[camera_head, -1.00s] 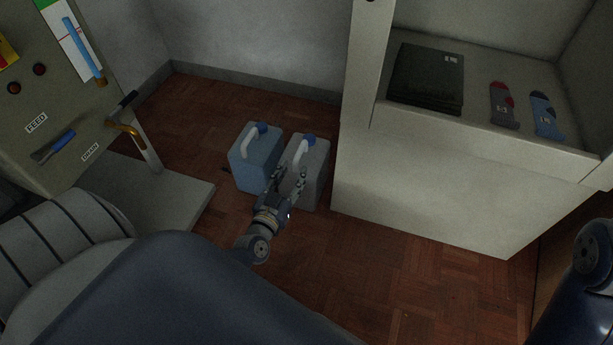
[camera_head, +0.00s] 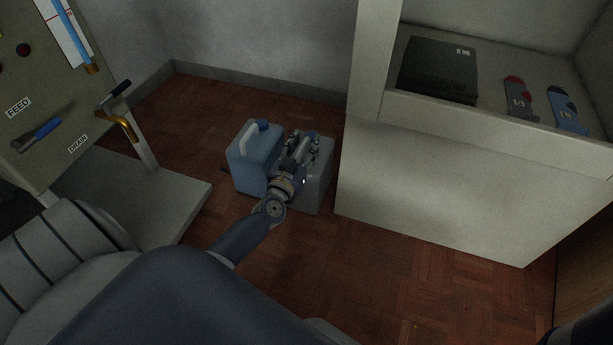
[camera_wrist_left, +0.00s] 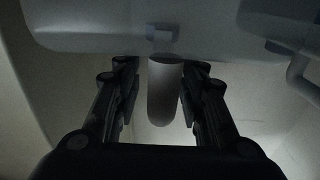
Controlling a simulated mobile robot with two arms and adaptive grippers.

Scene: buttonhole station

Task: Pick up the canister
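Two canisters stand upright side by side on the floor: a blue one (camera_head: 252,160) on the left and a grey one (camera_head: 320,187) on the right. My left gripper (camera_head: 300,145) is over the top of the grey canister and hides much of its top and handle. In the left wrist view, the open fingers (camera_wrist_left: 160,92) stand on either side of a pale handle (camera_wrist_left: 165,90). The handle lies between them, with a narrow gap at least on the left. My right gripper is out of view.
A pale cabinet (camera_head: 430,190) stands close to the right of the grey canister. A machine panel with FEED and DRAIN labels (camera_head: 45,125) is at the left. Floor in front is clear.

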